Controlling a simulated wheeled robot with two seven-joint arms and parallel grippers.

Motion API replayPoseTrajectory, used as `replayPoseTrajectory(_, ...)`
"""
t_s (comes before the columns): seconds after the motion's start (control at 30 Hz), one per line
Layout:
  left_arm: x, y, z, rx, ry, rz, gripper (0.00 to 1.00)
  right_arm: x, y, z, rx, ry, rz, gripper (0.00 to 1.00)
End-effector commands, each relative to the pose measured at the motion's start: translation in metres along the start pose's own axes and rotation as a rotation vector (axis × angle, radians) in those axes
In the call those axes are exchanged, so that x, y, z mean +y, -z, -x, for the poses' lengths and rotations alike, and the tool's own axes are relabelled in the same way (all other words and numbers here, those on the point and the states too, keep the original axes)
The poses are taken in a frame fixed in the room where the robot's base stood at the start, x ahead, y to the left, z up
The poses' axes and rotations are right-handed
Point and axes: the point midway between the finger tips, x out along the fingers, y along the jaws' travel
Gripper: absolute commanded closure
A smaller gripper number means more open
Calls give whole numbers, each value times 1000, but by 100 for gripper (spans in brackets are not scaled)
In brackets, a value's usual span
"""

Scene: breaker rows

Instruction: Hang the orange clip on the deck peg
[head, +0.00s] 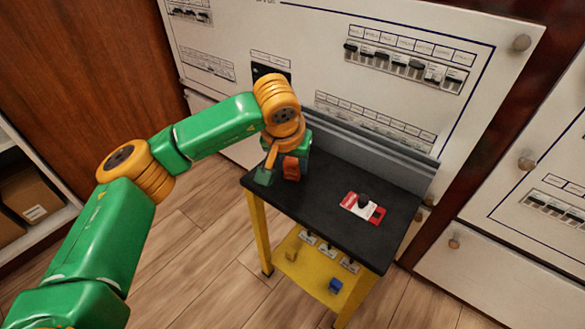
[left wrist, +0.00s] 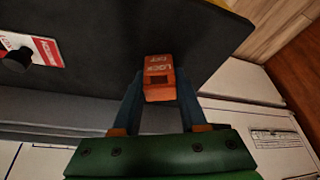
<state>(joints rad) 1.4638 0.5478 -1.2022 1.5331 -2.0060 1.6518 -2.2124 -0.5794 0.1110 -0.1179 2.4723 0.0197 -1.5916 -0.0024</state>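The orange clip (head: 291,169) is at the left end of the black deck. In the left wrist view the orange clip (left wrist: 159,80), with white lettering that reads LOCK OFF, sits between my left gripper's fingertips (left wrist: 160,90). The fingers meet its two sides, so the gripper looks shut on it. In the head view my left gripper (head: 290,174) is partly hidden by its own wrist. The deck peg (head: 363,201) is a short black post on a red and white plate, right of the clip; it also shows in the left wrist view (left wrist: 17,60). My right gripper is out of view.
The black deck (head: 325,228) tops a yellow stand, with clear room between clip and peg. A grey rail (head: 370,150) runs along its back, before a white breaker panel (head: 440,110). A lower yellow shelf (head: 310,277) holds a blue block (head: 335,286) and a yellow block (head: 292,254).

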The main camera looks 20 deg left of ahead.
Motion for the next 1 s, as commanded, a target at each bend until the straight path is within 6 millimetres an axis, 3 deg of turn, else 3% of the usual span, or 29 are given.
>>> replayPoseTrajectory(0.33, 0, 1, 3, 1, 0, 0, 100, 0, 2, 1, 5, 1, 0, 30)
replayPoseTrajectory(0.57, 0, 14, 31, 3, 0, 2, 100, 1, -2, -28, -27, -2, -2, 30)
replayPoseTrajectory(0.8, 42, 11, 103, 6, -1, -5, 100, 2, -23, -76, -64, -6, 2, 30)
replayPoseTrajectory(1.0, 90, -12, 136, 4, -1, -6, 100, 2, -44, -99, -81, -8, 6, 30)
